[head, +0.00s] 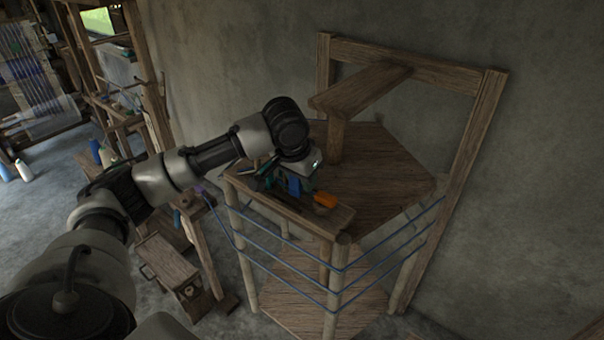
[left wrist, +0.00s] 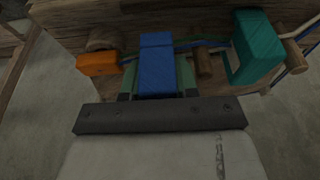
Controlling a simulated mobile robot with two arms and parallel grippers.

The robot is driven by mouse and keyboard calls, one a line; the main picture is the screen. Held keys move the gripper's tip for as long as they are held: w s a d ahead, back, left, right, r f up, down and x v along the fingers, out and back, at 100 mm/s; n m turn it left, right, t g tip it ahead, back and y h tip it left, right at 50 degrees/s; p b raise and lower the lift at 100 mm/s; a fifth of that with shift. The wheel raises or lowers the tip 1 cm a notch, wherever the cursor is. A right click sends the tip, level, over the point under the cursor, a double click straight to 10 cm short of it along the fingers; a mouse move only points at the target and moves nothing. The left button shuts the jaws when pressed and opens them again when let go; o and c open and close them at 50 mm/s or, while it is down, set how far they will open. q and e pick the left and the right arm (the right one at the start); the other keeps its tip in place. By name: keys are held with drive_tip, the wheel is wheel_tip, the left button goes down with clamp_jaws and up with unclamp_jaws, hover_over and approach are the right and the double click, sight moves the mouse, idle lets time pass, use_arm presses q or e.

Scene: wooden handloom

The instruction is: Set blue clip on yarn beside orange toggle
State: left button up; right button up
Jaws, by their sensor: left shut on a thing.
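My left gripper (head: 287,182) is at the front edge of the wooden loom stand and is shut on the blue clip (head: 294,187). In the left wrist view the blue clip (left wrist: 157,62) stands between the greenish fingers (left wrist: 157,84). The orange toggle (head: 325,199) is just right of the clip in the head view; in the left wrist view the orange toggle (left wrist: 98,63) is to its left, with a small gap. Thin blue and green yarn (left wrist: 214,42) runs at the clip's height; whether the clip grips it is hidden. My right gripper is not in view.
A teal block-like piece (left wrist: 257,47) sits on the clip's other side, past a wooden peg (left wrist: 202,62). The wooden stand (head: 375,170) has a post and crossbar above its top. Blue yarn (head: 290,272) wraps the legs below. A wooden box (head: 165,262) stands on the floor.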

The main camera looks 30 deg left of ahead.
use_arm(q)
drive_tip(key=shift+f, duration=0.35)
idle(0.3)
drive_tip(key=shift+f, duration=0.7)
idle(0.5)
drive_tip(key=o, duration=1)
drive_tip(key=shift+c, duration=0.2)
drive_tip(key=shift+d, duration=0.1)
drive_tip(key=shift+r, duration=0.1)
